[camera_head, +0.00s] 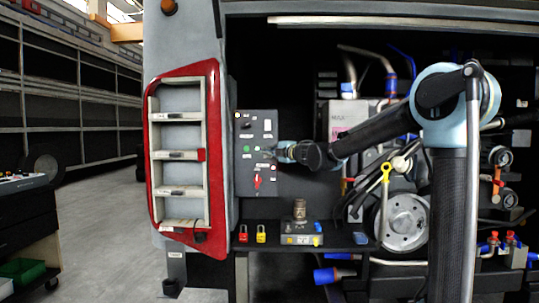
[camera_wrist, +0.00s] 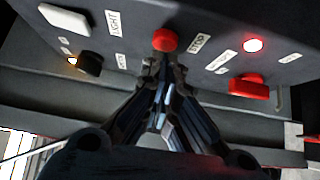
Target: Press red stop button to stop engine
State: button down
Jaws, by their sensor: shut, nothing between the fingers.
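The red stop button (camera_wrist: 165,40) is a round cap on the dark control panel (camera_head: 243,180), beside a label reading STOP (camera_wrist: 200,44). My gripper (camera_wrist: 163,68) is shut and empty, its fingertips just below the red button in the wrist view. I cannot tell whether they touch it. In the head view my gripper (camera_head: 273,152) reaches the panel from the right and hides part of it, and the stop button cannot be made out there. A red indicator (camera_wrist: 253,45) glows right of the STOP label.
A red rotary switch (camera_wrist: 248,84), a white button (camera_wrist: 65,18) and a black knob (camera_wrist: 90,64) sit around the button. Below the panel, a shelf holds red and yellow padlocks (camera_head: 261,234) and a metal fitting (camera_head: 299,210). Engine parts with a pulley (camera_head: 402,222) stand to the right.

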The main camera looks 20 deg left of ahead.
jog(key=shift+w, duration=0.3)
jog(key=shift+w+a+r, duration=0.1)
jog(key=shift+w+a, duration=0.1)
jog(key=shift+w, duration=0.75)
jog(key=s+a+v, duration=0.1)
jog(key=s+v, duration=0.1)
jog(key=v, duration=1.1)
jog(key=shift+s+a, duration=0.3)
jog(key=shift+a, duration=0.1)
